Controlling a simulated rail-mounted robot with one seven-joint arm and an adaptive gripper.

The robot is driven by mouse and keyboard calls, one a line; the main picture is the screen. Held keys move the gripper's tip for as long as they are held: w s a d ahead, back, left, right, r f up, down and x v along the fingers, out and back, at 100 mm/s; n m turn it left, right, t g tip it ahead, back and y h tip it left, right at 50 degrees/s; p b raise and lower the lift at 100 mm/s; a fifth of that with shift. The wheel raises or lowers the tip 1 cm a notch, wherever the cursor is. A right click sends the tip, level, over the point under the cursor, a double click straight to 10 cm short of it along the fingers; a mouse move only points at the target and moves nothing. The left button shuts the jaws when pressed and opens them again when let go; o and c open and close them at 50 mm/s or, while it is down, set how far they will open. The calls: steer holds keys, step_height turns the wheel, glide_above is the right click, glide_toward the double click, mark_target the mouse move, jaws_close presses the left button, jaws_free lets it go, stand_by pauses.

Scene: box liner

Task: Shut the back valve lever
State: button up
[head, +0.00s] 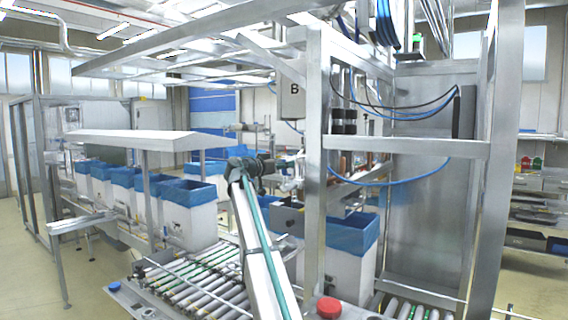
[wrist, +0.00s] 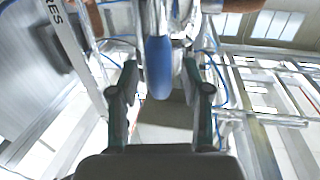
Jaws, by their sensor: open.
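A blue valve lever handle (wrist: 158,68) hangs from shiny metal pipework at the top of the wrist view. My gripper (wrist: 160,75) is open, with one finger to each side of the blue handle in the picture. Gaps show on both sides, and I cannot tell how deep the handle sits between the fingers. In the head view my gripper (head: 268,163) is at the end of my raised arm, near the pipework left of the frame post. The lever is too small to make out there, and I cannot tell front from back lever.
A steel frame post (head: 313,170) stands right of my arm. White boxes with blue liners (head: 190,192) line the left, and another lined box (head: 350,236) stands behind the post. A roller conveyor (head: 195,280) and a red button (head: 328,307) are in front. Blue hoses (head: 400,181) hang at the right.

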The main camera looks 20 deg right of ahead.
jaws_close()
stand_by(0.3)
